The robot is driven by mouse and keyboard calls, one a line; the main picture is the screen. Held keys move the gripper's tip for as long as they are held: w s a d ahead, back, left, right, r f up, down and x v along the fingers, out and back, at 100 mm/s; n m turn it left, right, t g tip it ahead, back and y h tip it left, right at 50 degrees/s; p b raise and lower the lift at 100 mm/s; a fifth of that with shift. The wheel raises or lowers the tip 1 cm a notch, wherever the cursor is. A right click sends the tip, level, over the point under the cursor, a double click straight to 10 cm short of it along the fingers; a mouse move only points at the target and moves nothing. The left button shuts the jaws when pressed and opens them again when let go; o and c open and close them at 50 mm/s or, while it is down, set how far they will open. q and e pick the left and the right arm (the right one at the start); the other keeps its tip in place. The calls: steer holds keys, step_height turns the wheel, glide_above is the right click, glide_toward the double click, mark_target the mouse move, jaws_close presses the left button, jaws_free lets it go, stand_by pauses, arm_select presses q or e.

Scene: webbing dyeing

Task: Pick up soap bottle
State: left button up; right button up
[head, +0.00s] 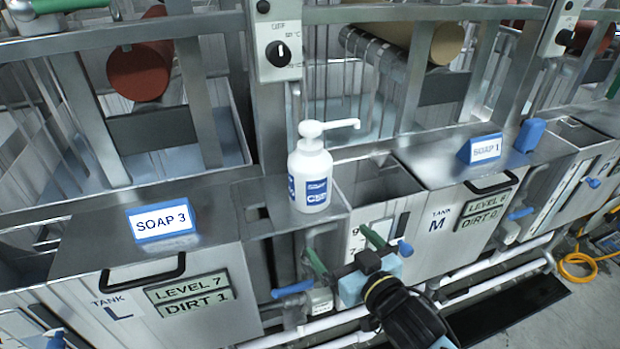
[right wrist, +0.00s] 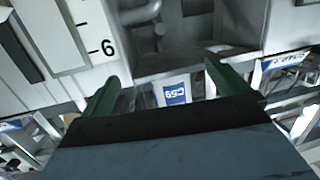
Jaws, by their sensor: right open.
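The soap bottle (head: 309,166) is white with a blue and white label and a pump nozzle pointing right. It stands upright on the metal ledge beside an open square well. My right gripper (head: 337,238) is open, with green fingers, in front of and below the bottle. The fingers are apart from it and nothing is between them. In the right wrist view the open gripper (right wrist: 160,75) shows at the bottom, and the bottle's label (right wrist: 177,93) appears upside down between the fingers. The rest of the bottle is largely hidden there. My left gripper is not in view.
Tank L (head: 150,300) with a SOAP 3 sign (head: 162,221) is at left. Tank M (head: 475,215) with a SOAP 1 sign (head: 486,148) is at right. A control box with a knob (head: 278,52) is behind the bottle. White pipes (head: 480,290) run low in front.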

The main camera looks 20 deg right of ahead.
steer(key=t, duration=0.1)
glide_toward(319, 191)
steer(key=w, duration=0.1)
steer(key=shift+y, duration=0.3)
steer(key=w, duration=0.2)
steer(key=w+a, duration=0.1)
steer(key=w, duration=0.4)
steer(key=shift+w+a+f+p, duration=0.15)
steer(key=shift+w+f+p, duration=0.1)
steer(key=shift+w+p, duration=0.05)
steer(key=shift+w+a+f, duration=0.1)
steer(key=shift+w+a, duration=0.05)
steer(key=shift+w, duration=0.8)
steer(key=shift+w+a+f, duration=0.1)
steer(key=shift+w+a, duration=0.05)
steer(key=shift+w, duration=0.8)
steer(key=shift+w+a+f, duration=0.1)
steer(key=shift+w+a, duration=0.05)
steer(key=shift+w, duration=0.8)
steer(key=c, duration=1.7)
steer(key=shift+r+t, duration=0.25)
steer(key=shift+t, duration=0.05)
steer(key=shift+c, duration=0.9)
